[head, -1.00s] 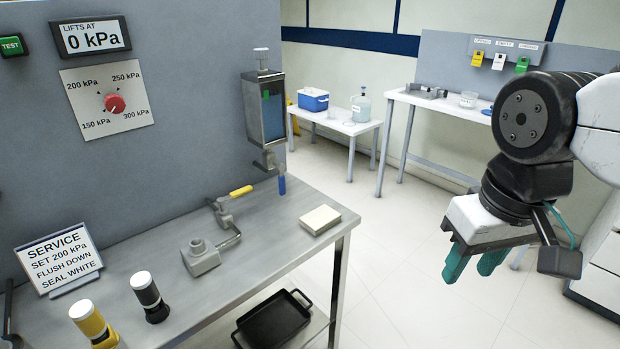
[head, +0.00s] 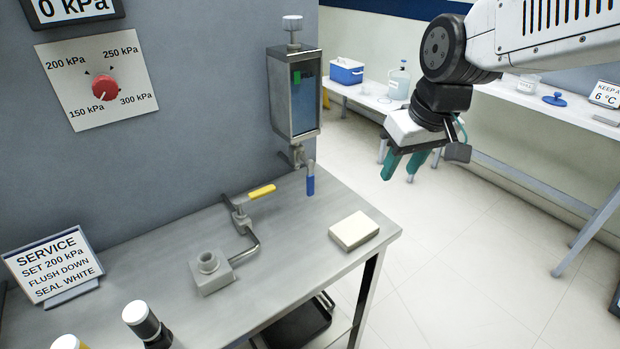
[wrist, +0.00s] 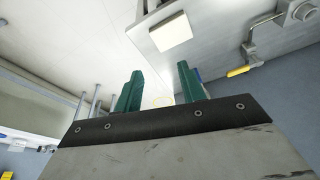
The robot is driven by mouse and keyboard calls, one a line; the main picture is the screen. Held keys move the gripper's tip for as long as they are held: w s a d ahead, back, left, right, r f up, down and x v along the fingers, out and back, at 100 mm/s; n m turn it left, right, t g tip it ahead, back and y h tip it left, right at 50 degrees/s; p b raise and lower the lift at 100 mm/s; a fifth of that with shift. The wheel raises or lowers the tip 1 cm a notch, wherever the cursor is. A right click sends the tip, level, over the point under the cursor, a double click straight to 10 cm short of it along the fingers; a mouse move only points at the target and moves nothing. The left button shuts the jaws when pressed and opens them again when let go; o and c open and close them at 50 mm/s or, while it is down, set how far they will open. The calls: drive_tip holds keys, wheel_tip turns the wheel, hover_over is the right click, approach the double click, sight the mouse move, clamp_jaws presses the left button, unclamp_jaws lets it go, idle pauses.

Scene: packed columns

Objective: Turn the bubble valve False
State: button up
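Two valve handles show at the bench's back edge; no label tells which is the bubble valve. The yellow handle (head: 262,191) lies roughly level on a bent grey pipe fitting (head: 238,212); it also shows in the wrist view (wrist: 238,71). The blue handle (head: 310,178) hangs down under the wall-mounted glass-fronted tank (head: 300,92). My gripper (head: 404,166) is in the air right of the bench, fingers pointing down, apart from both handles. In the wrist view its teal fingers (wrist: 159,88) stand apart with nothing between them.
A white block (head: 353,231) lies on the steel bench (head: 185,262) near its right edge. A grey socket block (head: 210,270) and a service sign (head: 55,266) stand further left. A dark tray (head: 298,325) is on the shelf below. The floor right of the bench is clear.

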sight(312, 177)
drive_tip(key=w+a+f+n+y, duration=0.1)
drive_tip(key=w+a+f+n, duration=0.1)
drive_tip(key=w+a+f, duration=0.35)
drive_tip(key=w+a+f+n, duration=0.1)
drive_tip(key=w+a+f, duration=0.1)
drive_tip(key=w+a, duration=0.6)
drive_tip(key=shift+t, duration=0.5)
drive_tip(key=x, duration=0.8)
drive_tip(key=shift+s+f, duration=0.1)
drive_tip(key=shift+s, duration=0.05)
clamp_jaws()
